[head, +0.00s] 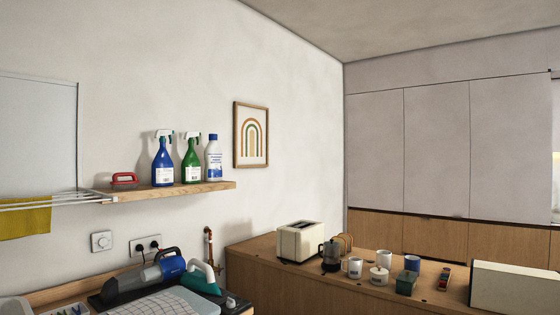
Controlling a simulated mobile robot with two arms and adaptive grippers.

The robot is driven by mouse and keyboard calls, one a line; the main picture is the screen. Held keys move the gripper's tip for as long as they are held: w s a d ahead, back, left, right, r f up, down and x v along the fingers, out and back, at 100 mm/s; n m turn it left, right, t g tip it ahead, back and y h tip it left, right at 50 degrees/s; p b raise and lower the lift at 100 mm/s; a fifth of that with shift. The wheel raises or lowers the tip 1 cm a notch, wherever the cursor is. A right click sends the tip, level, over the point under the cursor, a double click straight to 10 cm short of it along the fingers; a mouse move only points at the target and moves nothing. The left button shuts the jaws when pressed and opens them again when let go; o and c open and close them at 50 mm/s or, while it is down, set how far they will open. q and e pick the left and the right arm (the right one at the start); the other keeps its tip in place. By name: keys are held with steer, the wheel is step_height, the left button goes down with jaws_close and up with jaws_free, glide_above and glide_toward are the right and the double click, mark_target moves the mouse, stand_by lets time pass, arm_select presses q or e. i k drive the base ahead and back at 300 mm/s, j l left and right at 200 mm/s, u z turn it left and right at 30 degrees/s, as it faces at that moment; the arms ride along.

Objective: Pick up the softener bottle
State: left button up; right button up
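A white bottle with a blue cap (213,160) stands upright on the wooden wall shelf, at its right end. It looks like the softener bottle, but its label is too small to read. Just left of it stand a green spray bottle (191,160) and a blue spray bottle (162,162), both with trigger heads. Neither of my grippers shows in the head view.
The wooden shelf (225,186) also holds a red-handled brush (124,180). A drying rack with a yellow cloth (25,223) is at left. Below are a handheld vacuum (145,275) and an iron (202,276). A toaster (299,241) and mugs stand on the right counter.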

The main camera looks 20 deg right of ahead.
mark_target(212, 153)
steer(key=z, duration=0.15)
steer(key=u, duration=0.65)
steer(key=i+l+u, duration=0.2)
steer(key=l+u, duration=0.15)
steer(key=i+l+u, duration=0.1)
steer(key=l+u, duration=0.25)
steer(key=l, duration=0.15)
steer(key=i+l+u, duration=0.1)
steer(key=l+u, duration=0.6)
steer(key=l, duration=0.25)
